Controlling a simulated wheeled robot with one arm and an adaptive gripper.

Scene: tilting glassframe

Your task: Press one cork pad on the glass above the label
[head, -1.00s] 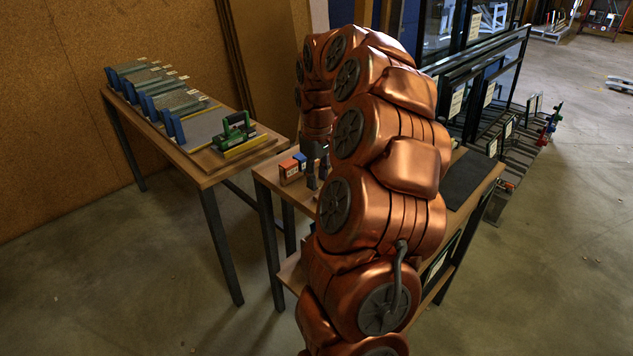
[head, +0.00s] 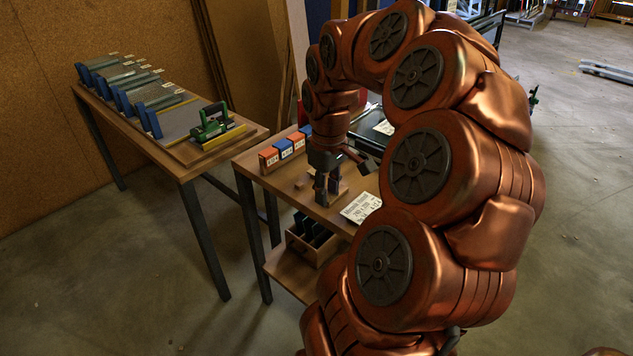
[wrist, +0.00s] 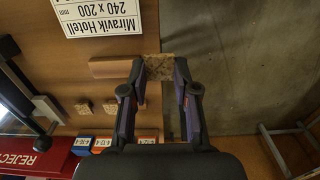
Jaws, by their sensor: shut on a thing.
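A cork pad (wrist: 158,66), small, square and speckled brown, sits between my fingertips at the table's edge in the wrist view. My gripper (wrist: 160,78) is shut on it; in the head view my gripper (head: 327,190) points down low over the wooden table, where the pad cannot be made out. Two more small cork pads (wrist: 109,107) lie on the table beside it. A white label (wrist: 100,14) reading "Miravik Hotell 240 x 200 mm" is also in the head view (head: 361,207). I cannot tell which surface is the glass; my arm hides part of the table.
A wooden strip (wrist: 112,67) lies beside the held pad. A red REJECT sign (wrist: 30,160) is at lower left. A side bench (head: 189,173) holds tilted panels and a green-handled tool (head: 213,122).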

